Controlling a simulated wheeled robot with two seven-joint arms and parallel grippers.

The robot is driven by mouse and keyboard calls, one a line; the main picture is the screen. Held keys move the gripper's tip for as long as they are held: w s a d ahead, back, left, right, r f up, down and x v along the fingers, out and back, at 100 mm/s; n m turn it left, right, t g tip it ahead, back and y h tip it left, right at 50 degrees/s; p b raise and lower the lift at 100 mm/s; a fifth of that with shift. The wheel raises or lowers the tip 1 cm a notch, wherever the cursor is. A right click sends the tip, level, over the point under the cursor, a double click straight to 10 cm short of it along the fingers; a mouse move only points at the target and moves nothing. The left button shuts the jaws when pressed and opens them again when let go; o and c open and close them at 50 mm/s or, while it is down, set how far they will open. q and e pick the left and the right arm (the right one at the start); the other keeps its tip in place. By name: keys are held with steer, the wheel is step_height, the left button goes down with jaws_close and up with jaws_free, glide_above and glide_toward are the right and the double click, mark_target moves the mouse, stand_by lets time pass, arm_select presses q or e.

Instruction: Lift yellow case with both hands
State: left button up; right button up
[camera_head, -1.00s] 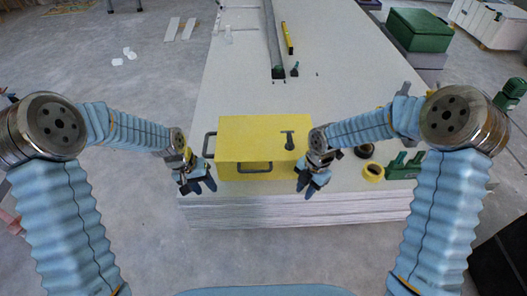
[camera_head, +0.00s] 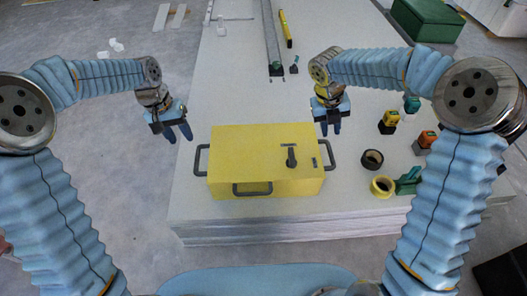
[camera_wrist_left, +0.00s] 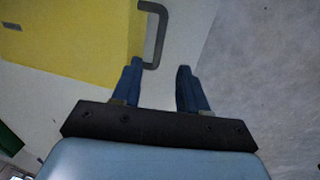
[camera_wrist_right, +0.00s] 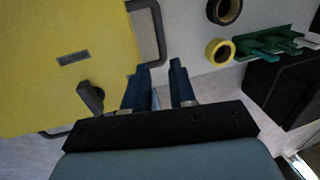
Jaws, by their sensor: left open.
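The yellow case (camera_head: 250,150) lies on the large pale panel stack, with dark handles on its left, right and front sides. Its left handle (camera_head: 201,160) shows in the left wrist view (camera_wrist_left: 155,30). Its right handle (camera_head: 329,156) shows in the right wrist view (camera_wrist_right: 156,38). A dark latch (camera_head: 291,156) is on top. My left gripper (camera_head: 179,134) is open and empty, beyond and left of the left handle. My right gripper (camera_head: 331,128) is open and empty, above the panel beyond the right handle. Neither gripper holds a handle.
Right of the case on the panel stack (camera_head: 200,228) are a black tape roll (camera_head: 372,159), a yellow tape roll (camera_head: 382,187) and a green tool rack (camera_head: 408,181). A long grey beam (camera_head: 270,40) and a yellow level (camera_head: 285,28) lie behind. Floor is open at left.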

mark_target(196, 159)
arm_select(q)
steer(key=shift+w, duration=0.35)
arm_select(e)
steer(key=shift+w, duration=0.3)
arm_select(q)
steer(key=f, duration=0.4)
steer(key=d+f, duration=0.1)
steer(key=f, duration=0.4)
steer(key=d+f, duration=0.1)
steer(key=f, duration=0.3)
steer(key=shift+d+f, duration=0.25)
arm_select(e)
steer(key=x, duration=1.3)
steer(key=shift+d+f, duration=0.1)
steer(key=shift+f, duration=0.3)
arm_select(q)
steer(key=c, duration=0.4)
arm_select(e)
steer(key=c, duration=0.4)
arm_select(q)
jaws_close()
arm_select(e)
jaws_close()
